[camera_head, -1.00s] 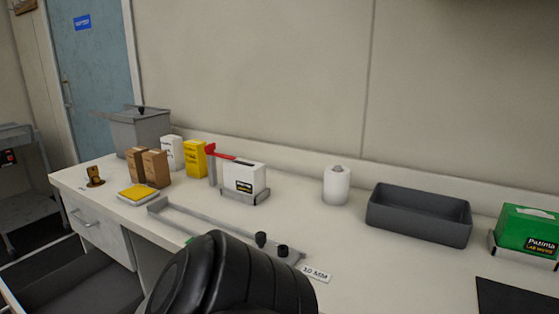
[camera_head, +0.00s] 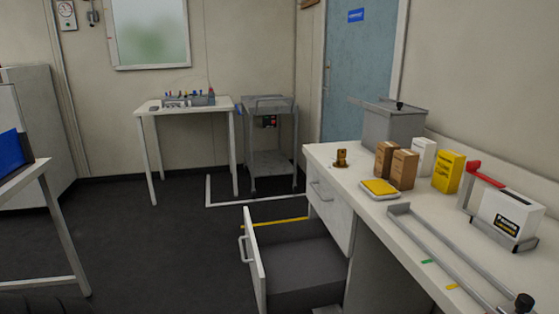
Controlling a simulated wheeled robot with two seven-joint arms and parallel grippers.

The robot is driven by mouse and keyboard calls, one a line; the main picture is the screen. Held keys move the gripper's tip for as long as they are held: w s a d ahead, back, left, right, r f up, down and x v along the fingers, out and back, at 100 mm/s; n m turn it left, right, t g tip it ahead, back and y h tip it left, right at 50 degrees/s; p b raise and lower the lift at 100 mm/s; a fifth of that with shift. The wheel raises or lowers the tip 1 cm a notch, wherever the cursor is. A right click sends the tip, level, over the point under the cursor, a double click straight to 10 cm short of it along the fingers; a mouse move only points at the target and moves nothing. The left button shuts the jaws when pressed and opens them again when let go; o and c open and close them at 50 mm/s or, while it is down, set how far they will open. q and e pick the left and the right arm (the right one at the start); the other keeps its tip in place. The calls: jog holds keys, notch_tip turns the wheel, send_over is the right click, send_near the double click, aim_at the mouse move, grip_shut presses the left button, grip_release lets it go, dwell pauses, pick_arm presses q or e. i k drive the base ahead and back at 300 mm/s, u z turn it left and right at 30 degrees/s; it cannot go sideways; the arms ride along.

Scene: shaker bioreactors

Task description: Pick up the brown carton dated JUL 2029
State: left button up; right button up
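Two brown cartons stand upright side by side on the white bench at the right. One brown carton (camera_head: 403,170) is nearer, and the other brown carton (camera_head: 383,158) is just behind it to the left. The dates on them are too small to read, so I cannot tell which is JUL 2029. Neither of my grippers shows in this view. A dark rounded part at the bottom left corner seems to be mine.
Beside the cartons are a yellow carton (camera_head: 449,172), a white carton (camera_head: 422,157), a yellow-topped scale (camera_head: 380,188) and a grey bin (camera_head: 394,128). An open drawer (camera_head: 255,262) juts from the bench into the floor space. The dark floor (camera_head: 170,240) at left centre is clear.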

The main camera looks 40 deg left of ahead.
aim_at(405, 162)
jog(key=u, duration=1.4)
jog(key=i, duration=0.4)
jog(key=z, duration=0.05)
